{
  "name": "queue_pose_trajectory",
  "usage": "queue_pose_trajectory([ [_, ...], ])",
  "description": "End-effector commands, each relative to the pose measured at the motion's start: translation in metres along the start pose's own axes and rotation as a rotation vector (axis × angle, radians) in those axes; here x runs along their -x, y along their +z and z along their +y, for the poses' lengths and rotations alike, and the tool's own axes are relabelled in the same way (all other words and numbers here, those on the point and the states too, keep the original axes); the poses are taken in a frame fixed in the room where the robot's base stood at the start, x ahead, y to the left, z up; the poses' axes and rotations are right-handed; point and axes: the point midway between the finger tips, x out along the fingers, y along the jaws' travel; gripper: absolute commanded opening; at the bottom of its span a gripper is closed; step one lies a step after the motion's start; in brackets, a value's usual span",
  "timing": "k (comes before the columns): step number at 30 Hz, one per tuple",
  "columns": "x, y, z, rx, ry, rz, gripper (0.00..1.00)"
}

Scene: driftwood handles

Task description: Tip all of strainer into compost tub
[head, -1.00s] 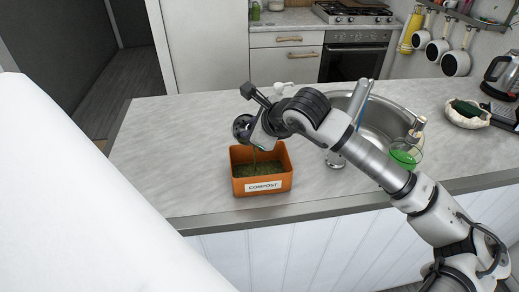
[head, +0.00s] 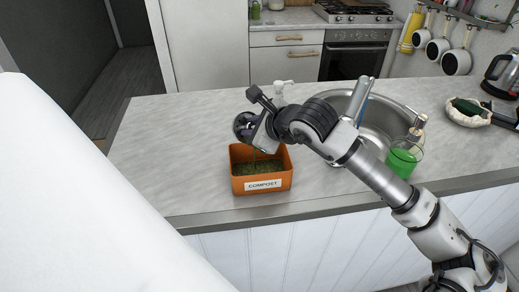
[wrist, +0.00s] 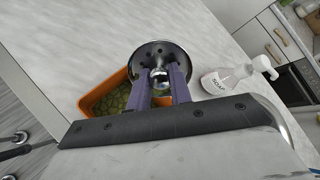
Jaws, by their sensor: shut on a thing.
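The compost tub (head: 262,186) is an orange box labelled "COMPOST" on the counter, with green bits inside. It also shows in the wrist view (wrist: 95,101). The strainer (head: 241,127) is a dark metal bowl, tilted over the tub. In the wrist view its perforated round bowl (wrist: 160,50) shows between and beyond my fingers. My gripper (wrist: 160,78) is shut on the strainer and holds it above the tub's back left part. A thin green streak hangs from the strainer toward the tub. The strainer's inside is hidden.
A white soap bottle (wrist: 228,82) stands behind the tub. A pale bowl (head: 468,113) sits farther right. Counter left of the tub is clear.

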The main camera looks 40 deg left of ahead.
Motion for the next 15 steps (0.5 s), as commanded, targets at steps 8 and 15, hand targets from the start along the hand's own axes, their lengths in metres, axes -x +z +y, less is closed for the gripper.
queue_pose_trajectory([
  [8, 0.0016, -0.0011, 0.0002, 0.000, -0.020, -0.024, 0.00],
  [15, 0.0025, -0.0014, 0.0011, 0.000, -0.035, -0.046, 0.00],
])
